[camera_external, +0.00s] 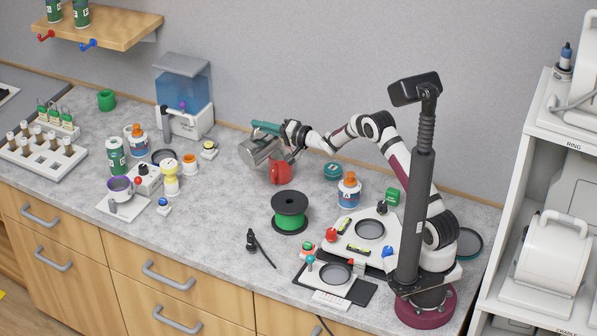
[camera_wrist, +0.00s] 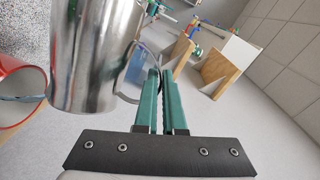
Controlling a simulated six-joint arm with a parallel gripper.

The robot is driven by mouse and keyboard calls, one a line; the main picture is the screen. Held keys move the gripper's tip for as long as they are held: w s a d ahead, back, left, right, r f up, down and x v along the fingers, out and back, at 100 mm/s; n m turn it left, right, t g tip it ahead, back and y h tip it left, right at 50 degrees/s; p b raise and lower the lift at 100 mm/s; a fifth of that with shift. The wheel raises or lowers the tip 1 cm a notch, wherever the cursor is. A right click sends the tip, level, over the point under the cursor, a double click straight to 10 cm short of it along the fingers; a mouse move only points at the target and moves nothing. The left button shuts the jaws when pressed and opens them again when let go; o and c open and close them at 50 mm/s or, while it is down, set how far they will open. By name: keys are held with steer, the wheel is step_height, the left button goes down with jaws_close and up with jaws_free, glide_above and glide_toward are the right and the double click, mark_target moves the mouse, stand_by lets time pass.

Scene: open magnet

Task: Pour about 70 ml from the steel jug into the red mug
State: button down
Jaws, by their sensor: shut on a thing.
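The steel jug (camera_external: 256,151) is held in the air, tilted, with its mouth toward the lower left. It fills the left middle of the wrist view (camera_wrist: 92,55). My gripper (camera_external: 284,131) is shut on the jug's handle; its green fingers (camera_wrist: 158,78) flank the handle in the wrist view. The red mug (camera_external: 281,173) stands upright on the counter just below and beside the jug. In the wrist view the mug's red rim (camera_wrist: 38,72) shows at the left edge, with a thin bluish streak across its opening toward the jug. I cannot tell the liquid level.
A black spool with green filament (camera_external: 289,213) stands in front of the mug. A teal round lid (camera_external: 333,171) and a white jar with an orange cap (camera_external: 348,191) are to its right. A blue water tank unit (camera_external: 184,98) stands at the back left.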

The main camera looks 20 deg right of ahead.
mark_target(245, 147)
steer(key=a+n, duration=0.1)
steer(key=s+a+f, duration=0.1)
steer(key=s+a+n+h, duration=0.1)
steer(key=a, duration=0.1)
steer(key=shift+a+f+n+g, duration=0.1)
steer(key=shift+f+n+g, duration=0.2)
steer(key=shift+f+g, duration=0.1)
steer(key=shift+s+a+f+n+h, duration=0.1)
steer(key=shift+a+f+n+h, duration=0.2)
steer(key=shift+f+n, duration=0.25)
steer(key=shift+s+a+f+n+h, duration=0.1)
steer(key=shift+a+f+n+h, duration=0.1)
steer(key=shift+a+f+n, duration=0.3)
steer(key=shift+f, duration=0.15)
stand_by(0.3)
steer(key=s+a+f+n+h, duration=0.1)
steer(key=a+f+n, duration=0.1)
steer(key=f, duration=0.1)
steer(key=s+a+f+n+h, duration=0.1)
steer(key=a+f+n+h, duration=0.1)
steer(key=a+f, duration=0.1)
steer(key=a+f+n+h+b, duration=0.1)
steer(key=a+f+n, duration=0.1)
steer(key=f, duration=0.1)
steer(key=shift+s+a+f+n+t, duration=0.15)
steer(key=shift+s+f+n+t, duration=0.15)
steer(key=shift+s, duration=0.1)
steer(key=shift+a+f+h, duration=0.1)
steer(key=shift+f+h, duration=0.3)
steer(key=shift+f, duration=0.2)
